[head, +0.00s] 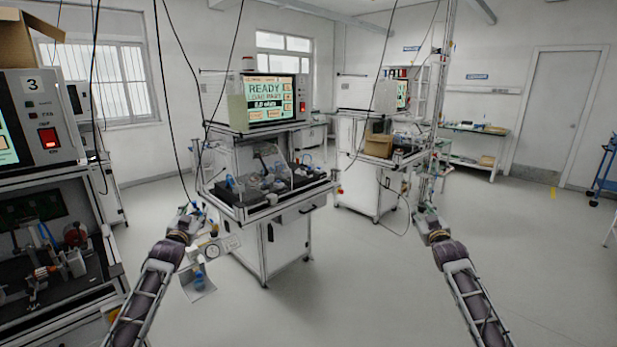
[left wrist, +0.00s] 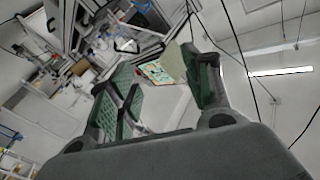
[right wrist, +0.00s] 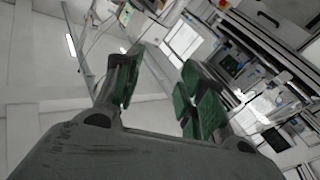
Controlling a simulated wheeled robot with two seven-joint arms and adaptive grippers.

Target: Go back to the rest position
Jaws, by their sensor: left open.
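My left gripper (head: 192,212) is raised in front of the middle test station, at the left in the head view. In the left wrist view its green-padded fingers (left wrist: 162,82) stand apart with nothing between them. My right gripper (head: 424,208) is raised at the right in the head view, over open floor. In the right wrist view its green-padded fingers (right wrist: 158,88) are also apart and empty. The middle test station (head: 284,222) is a white cabinet with a screen (head: 268,88) reading READY, LOAD PART. A clear cover over its fixture is tilted up.
A station marked 3 (head: 40,120) stands close at the left. Another station (head: 365,165) with a cardboard box (head: 378,145) is behind at the right. The floor (head: 400,290) between my arms is clear.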

